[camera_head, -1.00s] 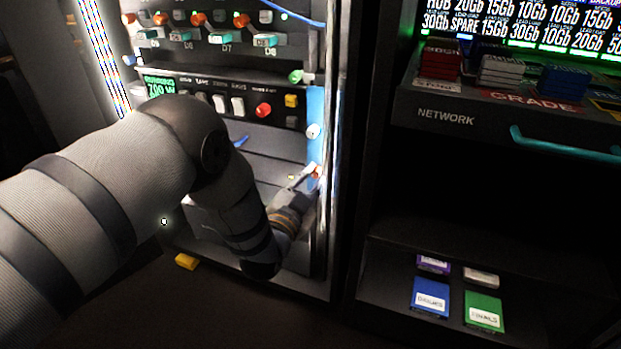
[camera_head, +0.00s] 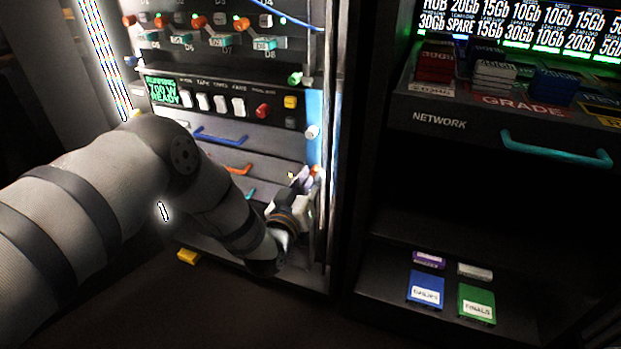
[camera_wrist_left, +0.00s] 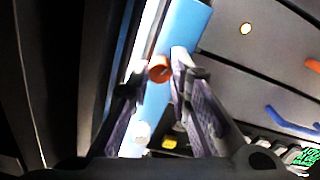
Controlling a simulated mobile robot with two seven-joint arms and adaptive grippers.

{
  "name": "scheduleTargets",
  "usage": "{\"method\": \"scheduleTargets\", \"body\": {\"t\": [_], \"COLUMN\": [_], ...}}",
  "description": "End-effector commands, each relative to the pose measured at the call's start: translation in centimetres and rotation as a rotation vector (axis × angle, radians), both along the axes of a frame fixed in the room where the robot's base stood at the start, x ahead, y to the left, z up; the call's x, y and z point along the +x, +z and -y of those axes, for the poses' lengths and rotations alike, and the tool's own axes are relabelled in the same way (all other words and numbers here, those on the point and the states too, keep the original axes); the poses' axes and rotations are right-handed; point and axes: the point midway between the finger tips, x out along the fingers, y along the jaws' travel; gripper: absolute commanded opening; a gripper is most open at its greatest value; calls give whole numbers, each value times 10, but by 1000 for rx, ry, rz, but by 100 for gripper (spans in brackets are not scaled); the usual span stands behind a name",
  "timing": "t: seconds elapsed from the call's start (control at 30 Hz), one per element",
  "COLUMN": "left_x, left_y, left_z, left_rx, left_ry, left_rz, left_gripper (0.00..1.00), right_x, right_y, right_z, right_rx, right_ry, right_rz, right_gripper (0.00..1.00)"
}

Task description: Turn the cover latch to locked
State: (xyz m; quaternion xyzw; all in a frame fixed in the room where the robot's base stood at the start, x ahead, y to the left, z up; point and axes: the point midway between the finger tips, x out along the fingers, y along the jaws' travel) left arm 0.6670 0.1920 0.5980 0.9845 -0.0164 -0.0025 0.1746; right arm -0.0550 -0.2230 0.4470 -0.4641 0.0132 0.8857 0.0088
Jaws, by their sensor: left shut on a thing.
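The cover latch looks like a small orange-red knob (camera_wrist_left: 159,69) on the blue strip (camera_wrist_left: 178,45) at the panel's edge. In the head view its reddish end (camera_head: 315,171) shows at the strip's lower part. My left gripper (camera_wrist_left: 158,72) has one finger on each side of the knob and is shut on it. In the head view the left gripper (camera_head: 303,182) reaches the right edge of the panel, and its fingertips are small and partly hidden. The latch's exact angle cannot be told. My right gripper is in neither view.
A white round knob (camera_head: 312,132) sits above on the blue strip. Drawers with blue (camera_head: 218,136), orange and teal handles lie left of the gripper. A yellow block (camera_head: 188,256) lies low in front. The dark network cabinet (camera_head: 440,121) stands to the right.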

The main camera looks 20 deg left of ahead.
Motion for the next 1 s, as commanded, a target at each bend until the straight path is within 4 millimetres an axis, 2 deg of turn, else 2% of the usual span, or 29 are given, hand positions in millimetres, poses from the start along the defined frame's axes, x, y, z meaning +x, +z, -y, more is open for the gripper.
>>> {"method": "scheduleTargets", "body": {"t": [0.2, 0.5, 1.0], "left_x": [-1, -1, -1], "left_y": [-1, -1, -1], "left_z": [0, 1, 1], "left_rx": [-181, -359, -451], "left_ry": [1, 0, 0], "left_rz": [-11, -16, -19], "left_gripper": [0, 0, 0], "right_x": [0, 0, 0], "right_y": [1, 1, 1], "right_z": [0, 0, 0], "right_rx": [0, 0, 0], "right_ry": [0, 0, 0], "right_rz": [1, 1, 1], "right_gripper": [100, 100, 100]}}
